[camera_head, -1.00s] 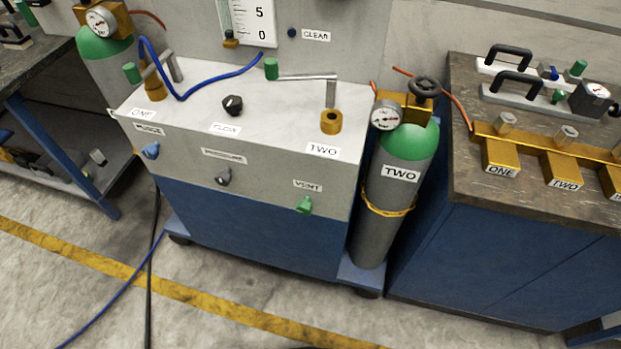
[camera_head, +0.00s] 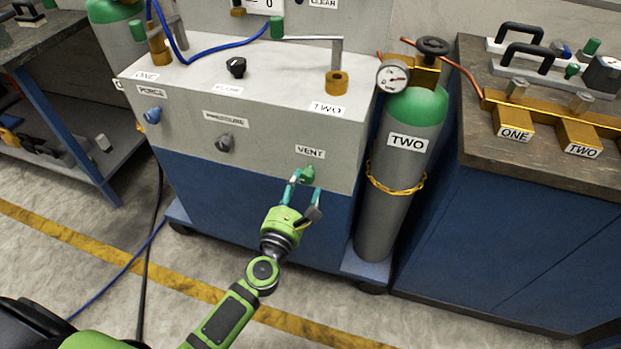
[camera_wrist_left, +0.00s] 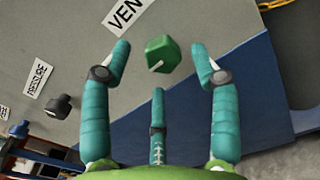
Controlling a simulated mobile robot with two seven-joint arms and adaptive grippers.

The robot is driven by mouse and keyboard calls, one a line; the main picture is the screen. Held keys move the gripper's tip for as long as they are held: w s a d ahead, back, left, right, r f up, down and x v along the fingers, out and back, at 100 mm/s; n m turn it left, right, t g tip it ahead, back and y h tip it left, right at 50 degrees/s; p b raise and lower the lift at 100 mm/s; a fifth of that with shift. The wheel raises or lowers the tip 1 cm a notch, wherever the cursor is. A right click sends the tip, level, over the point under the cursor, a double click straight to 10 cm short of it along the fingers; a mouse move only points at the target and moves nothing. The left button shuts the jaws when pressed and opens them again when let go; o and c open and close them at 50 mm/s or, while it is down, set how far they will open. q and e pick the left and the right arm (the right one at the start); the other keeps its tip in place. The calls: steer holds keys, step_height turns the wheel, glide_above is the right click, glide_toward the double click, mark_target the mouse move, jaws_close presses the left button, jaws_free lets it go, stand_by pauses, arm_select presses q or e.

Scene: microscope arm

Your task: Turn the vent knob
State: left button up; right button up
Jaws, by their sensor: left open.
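The green vent knob (camera_head: 307,174) sits on the grey front panel under the VENT label (camera_head: 310,152). In the left wrist view the knob (camera_wrist_left: 163,54) shows a pale pointer line on its face. My left gripper (camera_head: 304,182) is at the knob in the head view. In the left wrist view my left gripper (camera_wrist_left: 165,60) is open, with teal fingers on both sides of the knob and visible gaps between them and it. A third finger is below the knob in that view. My right gripper is not in view.
The grey pressure knob (camera_head: 225,143) and blue purge knob (camera_head: 152,115) are left on the same panel. A gas cylinder (camera_head: 398,170) labelled TWO stands right of the cart. A workbench (camera_head: 470,130) is farther right. Floor in front is clear apart from hoses.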

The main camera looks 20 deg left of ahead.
mark_target(305, 179)
arm_select(q)
steer(key=w, duration=0.4)
steer(key=shift+w+d, duration=0.1)
steer(key=shift+w, duration=0.05)
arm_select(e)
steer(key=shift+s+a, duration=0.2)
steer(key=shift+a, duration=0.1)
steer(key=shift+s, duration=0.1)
arm_select(q)
steer(key=c, duration=1.1)
steer(key=shift+c, duration=0.2)
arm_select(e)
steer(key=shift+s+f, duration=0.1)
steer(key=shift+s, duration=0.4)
arm_select(q)
steer(key=shift+r, duration=0.1)
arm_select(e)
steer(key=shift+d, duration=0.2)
